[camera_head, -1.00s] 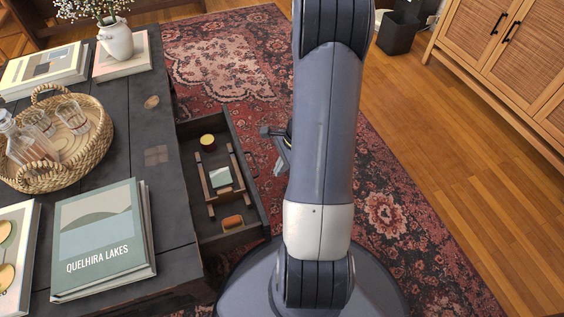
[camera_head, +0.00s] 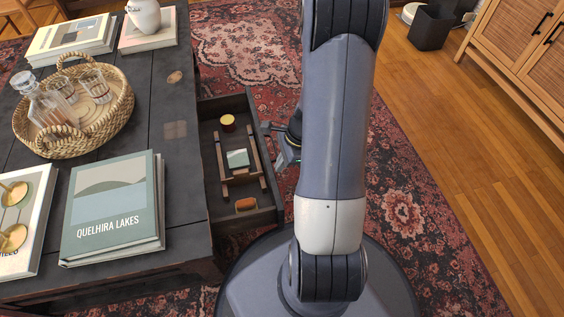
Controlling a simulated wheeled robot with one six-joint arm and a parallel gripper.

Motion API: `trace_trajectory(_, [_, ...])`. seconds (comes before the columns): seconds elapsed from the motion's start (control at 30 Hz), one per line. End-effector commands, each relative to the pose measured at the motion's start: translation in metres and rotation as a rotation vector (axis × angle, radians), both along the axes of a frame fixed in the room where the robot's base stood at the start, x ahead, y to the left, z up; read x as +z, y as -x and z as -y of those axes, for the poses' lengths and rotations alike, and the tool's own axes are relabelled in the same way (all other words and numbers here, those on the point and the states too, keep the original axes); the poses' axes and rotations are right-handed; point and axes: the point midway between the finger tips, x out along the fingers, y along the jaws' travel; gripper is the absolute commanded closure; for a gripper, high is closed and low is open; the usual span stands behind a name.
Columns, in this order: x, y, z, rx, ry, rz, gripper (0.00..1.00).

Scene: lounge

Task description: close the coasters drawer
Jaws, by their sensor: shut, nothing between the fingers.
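The coasters drawer (camera_head: 214,202) stands pulled out from the right side of the dark wooden coffee table (camera_head: 150,160). Inside it are a round yellow-topped item (camera_head: 227,122), a dark wooden rack holding a pale green square piece (camera_head: 237,158), and an orange-brown block (camera_head: 246,204). My gripper (camera_head: 275,144) is just right of the drawer's front, outside it, partly hidden behind my arm. It is shut and empty. Its tip is very close to the drawer front; I cannot tell whether they touch.
On the table are a wicker tray (camera_head: 122,112) with a decanter and glasses, a "Quelhira Lakes" book (camera_head: 112,205), other books and a white vase (camera_head: 145,16). Patterned rug (camera_head: 400,215) lies right of the drawer. A cabinet (camera_head: 520,60) and black bin (camera_head: 431,27) stand farther right.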

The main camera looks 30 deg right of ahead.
Motion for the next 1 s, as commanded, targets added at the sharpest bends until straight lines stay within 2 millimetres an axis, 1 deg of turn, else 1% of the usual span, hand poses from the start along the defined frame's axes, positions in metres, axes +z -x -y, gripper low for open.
trace_trajectory(0.17, [0.001, -0.004, -0.016, 0.004, -0.001, -0.001, 1.00])
trace_trajectory(0.27, [0.001, -0.008, -0.032, 0.006, -0.001, -0.002, 1.00])
trace_trajectory(0.5, [0.001, -0.023, -0.086, 0.009, -0.002, -0.003, 1.00])
trace_trajectory(0.7, [0.001, -0.036, -0.129, 0.007, -0.001, -0.001, 1.00])
trace_trajectory(0.8, [0.001, -0.041, -0.146, 0.006, -0.001, -0.002, 1.00])
trace_trajectory(1.0, [0.001, -0.048, -0.169, 0.003, 0.000, -0.001, 1.00])
